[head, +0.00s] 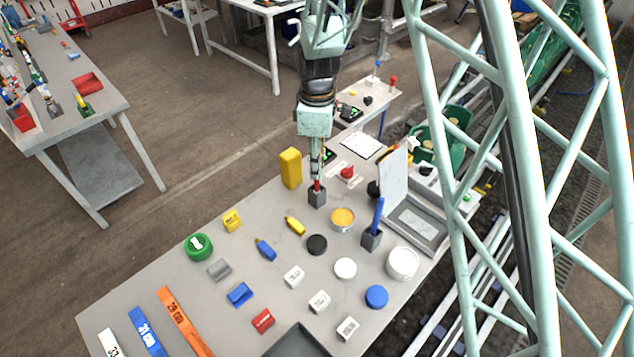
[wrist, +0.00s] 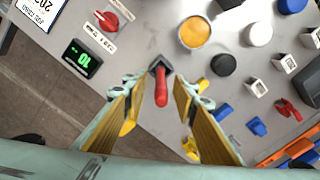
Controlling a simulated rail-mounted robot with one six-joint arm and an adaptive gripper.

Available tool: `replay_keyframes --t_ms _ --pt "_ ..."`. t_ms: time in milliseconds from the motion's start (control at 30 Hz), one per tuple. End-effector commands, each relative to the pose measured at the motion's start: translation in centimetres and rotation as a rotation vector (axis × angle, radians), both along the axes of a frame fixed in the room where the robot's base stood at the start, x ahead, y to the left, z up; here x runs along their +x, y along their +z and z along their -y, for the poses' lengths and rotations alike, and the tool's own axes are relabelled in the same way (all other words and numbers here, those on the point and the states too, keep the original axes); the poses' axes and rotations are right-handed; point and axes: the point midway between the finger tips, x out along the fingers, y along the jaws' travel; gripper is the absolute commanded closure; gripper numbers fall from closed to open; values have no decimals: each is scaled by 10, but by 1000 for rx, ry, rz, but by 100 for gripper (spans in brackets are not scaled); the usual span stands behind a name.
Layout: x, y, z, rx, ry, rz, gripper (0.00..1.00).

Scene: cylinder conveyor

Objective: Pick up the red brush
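The red brush (head: 317,186) stands upright in a small grey square holder (head: 317,199) on the grey table, below my gripper (head: 316,168) in the head view. In the wrist view the red brush (wrist: 161,90) points up toward the camera from its dark holder (wrist: 158,65). My gripper (wrist: 157,84) is open there, with one finger to the left of the brush and one to the right. There are visible gaps on both sides. Whether the fingertips are level with the handle's top is hard to tell.
A tall yellow block (head: 290,168) stands close left of the holder. A blue brush (head: 377,216) in another grey holder stands to the right, near an open grey case (head: 415,222). Cans, lids and small coloured blocks lie toward the front. A light lattice frame (head: 510,150) rises at right.

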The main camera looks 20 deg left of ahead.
Motion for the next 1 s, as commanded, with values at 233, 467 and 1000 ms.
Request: replay_keyframes --t_ms 233,467,1000 --pt "-2 -16 0 -1 0 -2 74" --pt "-2 -39 0 -1 0 -1 74" --pt "-2 -51 0 0 0 0 74"
